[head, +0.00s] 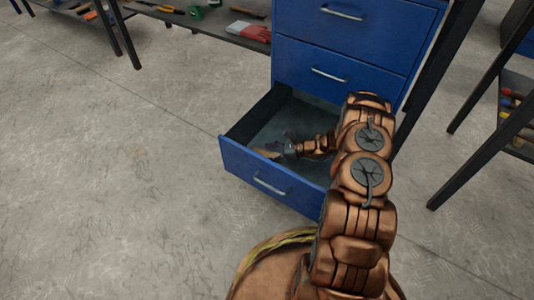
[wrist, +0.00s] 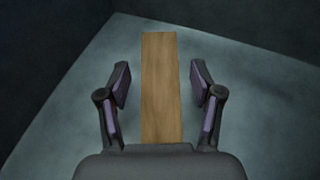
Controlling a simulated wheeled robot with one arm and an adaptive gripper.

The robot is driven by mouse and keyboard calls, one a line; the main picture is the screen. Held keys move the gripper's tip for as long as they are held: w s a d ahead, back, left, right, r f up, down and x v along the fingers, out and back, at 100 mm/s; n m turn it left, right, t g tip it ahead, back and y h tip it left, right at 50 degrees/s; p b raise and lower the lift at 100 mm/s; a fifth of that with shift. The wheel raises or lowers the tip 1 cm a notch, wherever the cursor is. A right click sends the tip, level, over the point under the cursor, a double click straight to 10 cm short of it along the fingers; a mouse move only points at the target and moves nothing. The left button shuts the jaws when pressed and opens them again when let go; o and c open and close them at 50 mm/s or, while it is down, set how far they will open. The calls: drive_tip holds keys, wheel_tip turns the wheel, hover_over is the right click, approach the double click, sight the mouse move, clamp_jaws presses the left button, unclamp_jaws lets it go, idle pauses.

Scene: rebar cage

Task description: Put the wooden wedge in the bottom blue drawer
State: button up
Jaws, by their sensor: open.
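The bottom blue drawer (head: 256,179) is pulled open in the head view, and its grey floor shows. My gripper (head: 276,148) is inside the drawer, near its front left part. The wooden wedge (head: 265,153) shows small there beside my fingers. In the wrist view the wedge (wrist: 161,85) is a long light-brown piece lying between my two open fingers (wrist: 161,88). A gap shows on each side of it, and neither finger appears to touch it. The near end of the wedge is hidden by my gripper's body.
Two shut blue drawers (head: 338,62) are above the open one. Black table legs (head: 478,135) stand at the right. The concrete floor at the left (head: 110,180) is clear.

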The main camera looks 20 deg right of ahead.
drive_tip(key=p+v, duration=0.2)
drive_tip(key=v, duration=0.4)
drive_tip(key=shift+s+d+r, duration=0.15)
drive_tip(key=shift+s+d, duration=0.1)
